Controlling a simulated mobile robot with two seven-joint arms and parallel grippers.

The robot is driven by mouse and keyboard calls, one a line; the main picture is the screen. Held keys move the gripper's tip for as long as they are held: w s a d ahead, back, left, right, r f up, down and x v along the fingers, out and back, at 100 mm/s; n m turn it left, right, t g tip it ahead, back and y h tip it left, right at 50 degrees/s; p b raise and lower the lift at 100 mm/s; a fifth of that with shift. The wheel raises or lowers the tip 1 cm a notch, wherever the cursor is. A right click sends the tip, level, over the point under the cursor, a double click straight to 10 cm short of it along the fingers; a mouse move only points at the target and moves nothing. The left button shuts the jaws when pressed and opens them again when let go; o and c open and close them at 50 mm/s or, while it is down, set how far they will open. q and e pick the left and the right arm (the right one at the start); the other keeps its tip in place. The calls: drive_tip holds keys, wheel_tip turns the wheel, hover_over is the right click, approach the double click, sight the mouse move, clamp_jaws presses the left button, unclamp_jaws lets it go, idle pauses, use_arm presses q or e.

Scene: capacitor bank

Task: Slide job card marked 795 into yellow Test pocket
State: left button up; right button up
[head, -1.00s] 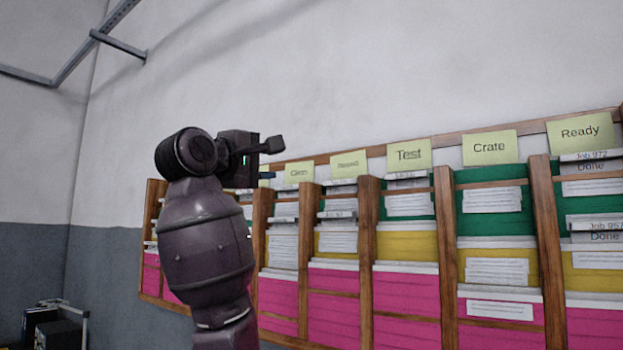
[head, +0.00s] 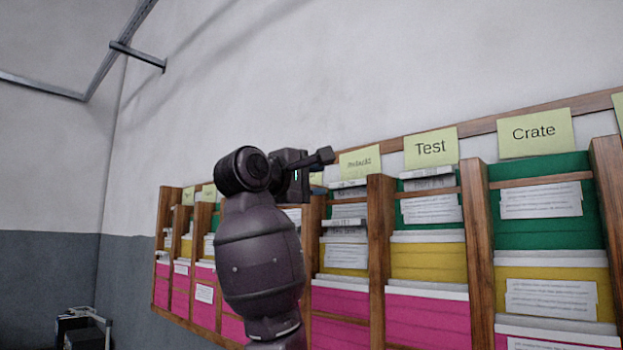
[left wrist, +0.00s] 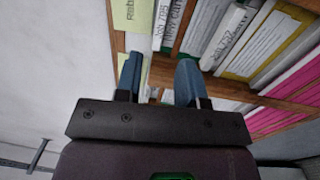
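A white card printed "Job 795" (left wrist: 166,24) stands in the rack near the top of the left wrist view, beside a yellow label (left wrist: 130,15) starting "Reb". My left gripper (left wrist: 158,82) has its two blue fingers apart, with no card clearly held, just short of that card. In the head view the left gripper (head: 325,155) is left of the "Test" label (head: 430,148). The yellow Test pocket (head: 428,262) is below the green one in that column, with white card edges above it. My right gripper is not in view.
The wall rack has wooden dividers (head: 478,255) between columns of green, yellow and pink pockets. Bare wall (head: 300,70) lies above the rack. Dark equipment (head: 85,330) stands at lower left.

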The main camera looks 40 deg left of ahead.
sight(347, 184)
use_arm(q)
drive_tip(key=w+p, duration=0.1)
drive_tip(key=w, duration=0.2)
drive_tip(key=w+p, duration=0.1)
drive_tip(key=w, duration=0.1)
drive_tip(key=shift+w+d+r+p, duration=0.2)
drive_tip(key=shift+w+d+p, duration=0.05)
drive_tip(key=shift+p, duration=0.1)
drive_tip(key=shift+w, duration=0.75)
drive_tip(key=shift+w+d+r, duration=0.1)
drive_tip(key=shift+w+d, duration=0.05)
drive_tip(key=shift+w, duration=1.1)
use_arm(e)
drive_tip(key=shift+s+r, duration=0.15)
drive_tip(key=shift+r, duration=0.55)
use_arm(q)
clamp_jaws()
